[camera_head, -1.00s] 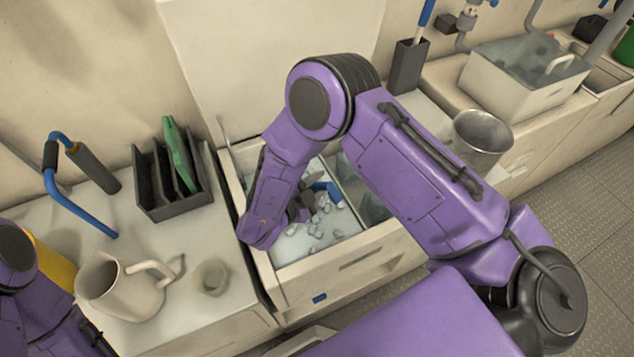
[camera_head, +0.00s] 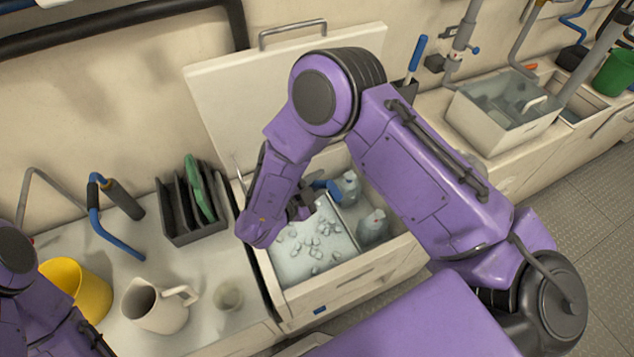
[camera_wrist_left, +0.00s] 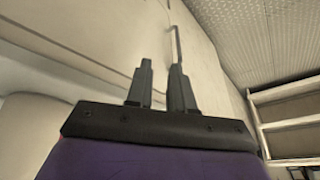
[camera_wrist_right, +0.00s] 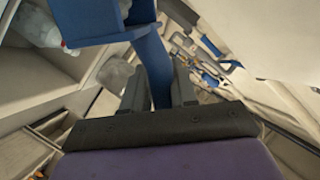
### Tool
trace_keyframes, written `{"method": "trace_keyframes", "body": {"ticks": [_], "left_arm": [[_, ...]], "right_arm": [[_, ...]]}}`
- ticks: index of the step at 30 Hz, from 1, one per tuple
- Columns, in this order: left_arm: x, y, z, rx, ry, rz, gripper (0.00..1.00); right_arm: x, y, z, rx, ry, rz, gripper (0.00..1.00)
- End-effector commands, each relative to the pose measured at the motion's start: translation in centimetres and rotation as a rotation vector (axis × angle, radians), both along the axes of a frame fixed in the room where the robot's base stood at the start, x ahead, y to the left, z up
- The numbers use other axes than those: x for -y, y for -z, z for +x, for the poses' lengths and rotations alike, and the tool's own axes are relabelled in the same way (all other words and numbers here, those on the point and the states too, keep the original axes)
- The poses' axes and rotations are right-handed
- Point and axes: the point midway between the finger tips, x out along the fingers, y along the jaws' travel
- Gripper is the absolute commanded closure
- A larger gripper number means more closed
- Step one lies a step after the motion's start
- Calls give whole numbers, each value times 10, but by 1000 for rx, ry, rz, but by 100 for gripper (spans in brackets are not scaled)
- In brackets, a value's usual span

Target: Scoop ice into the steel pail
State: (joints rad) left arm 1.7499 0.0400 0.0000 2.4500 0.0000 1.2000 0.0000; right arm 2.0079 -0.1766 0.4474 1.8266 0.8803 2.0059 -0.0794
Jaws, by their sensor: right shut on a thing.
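My right gripper (camera_head: 300,207) is shut on the handle of a blue scoop (camera_head: 328,188), above the open ice chest (camera_head: 350,282). The right wrist view shows the blue handle (camera_wrist_right: 156,70) upright between the fingers and the scoop's head (camera_wrist_right: 95,24) beyond them. I cannot tell whether the scoop holds ice. Loose ice (camera_head: 318,243) lies scattered in the chest's left compartment. The steel pail is almost wholly hidden behind my right arm in the head view. My left gripper (camera_wrist_left: 159,88) is open and empty in the left wrist view.
Bottles (camera_head: 372,227) stand in the chest's right compartment; its lid (camera_head: 235,100) is raised behind. On the left counter are a cream jug (camera_head: 155,308), a small cup (camera_head: 228,296), a yellow bucket (camera_head: 75,285) and a dark rack (camera_head: 190,215).

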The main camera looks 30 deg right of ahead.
Motion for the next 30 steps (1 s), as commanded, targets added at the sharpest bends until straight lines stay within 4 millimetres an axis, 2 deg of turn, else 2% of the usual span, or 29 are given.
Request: {"method": "trace_keyframes", "body": {"ticks": [1,3,15,30], "left_arm": [[0,-14,0,0,0,0,78],[0,-23,0,0,0,0,78],[0,-68,0,0,0,0,78],[0,-69,0,0,0,0,78]], "right_arm": [[0,-15,0,1,0,0,100],[0,-25,0,1,0,0,100],[0,-75,0,0,1,1,100],[0,-77,0,0,0,0,100]]}}
